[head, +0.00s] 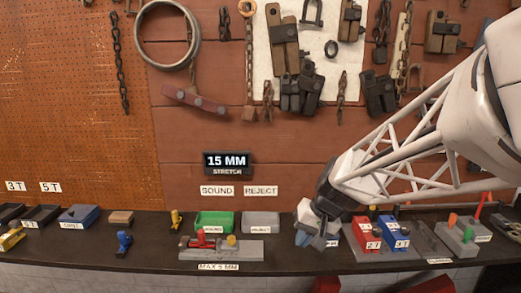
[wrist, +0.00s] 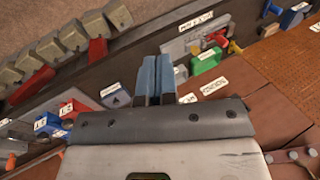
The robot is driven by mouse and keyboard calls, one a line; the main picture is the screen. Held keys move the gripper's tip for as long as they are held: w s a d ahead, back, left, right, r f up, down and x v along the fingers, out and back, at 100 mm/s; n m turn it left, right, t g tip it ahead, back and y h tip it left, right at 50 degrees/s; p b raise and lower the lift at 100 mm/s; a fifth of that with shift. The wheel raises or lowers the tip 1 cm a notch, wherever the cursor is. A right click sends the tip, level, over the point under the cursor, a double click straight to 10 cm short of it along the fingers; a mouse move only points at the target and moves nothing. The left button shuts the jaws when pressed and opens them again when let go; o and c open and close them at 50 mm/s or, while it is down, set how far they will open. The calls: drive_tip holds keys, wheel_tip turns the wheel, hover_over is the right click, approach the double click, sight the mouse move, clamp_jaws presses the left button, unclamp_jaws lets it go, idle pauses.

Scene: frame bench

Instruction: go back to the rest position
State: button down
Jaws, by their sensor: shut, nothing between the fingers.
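My gripper (head: 318,238) is low over the dark bench (head: 150,262), right of the grey reject tray (head: 260,223) and left of the red block (head: 366,235). Its blue fingers (wrist: 153,78) lie together in the wrist view, with nothing seen between them. The arm reaches in from the upper right of the head view. Whether the fingertips touch the bench cannot be told.
The green sound tray (head: 214,222) stands left of the reject tray. In front is a grey fixture (head: 250,246) with red and yellow parts. A blue block (head: 396,237) and a grey stand with coloured pegs (head: 456,236) are to the right. Chains and shackles hang on the wall behind.

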drive_tip(key=s+d+r+h, duration=0.1)
drive_tip(key=s+d, duration=0.3)
drive_tip(key=s, duration=0.7)
drive_tip(key=s+d+r+t+h, duration=0.1)
drive_tip(key=s+d+h, duration=0.3)
drive_tip(key=s, duration=0.7)
drive_tip(key=shift+r, duration=0.5)
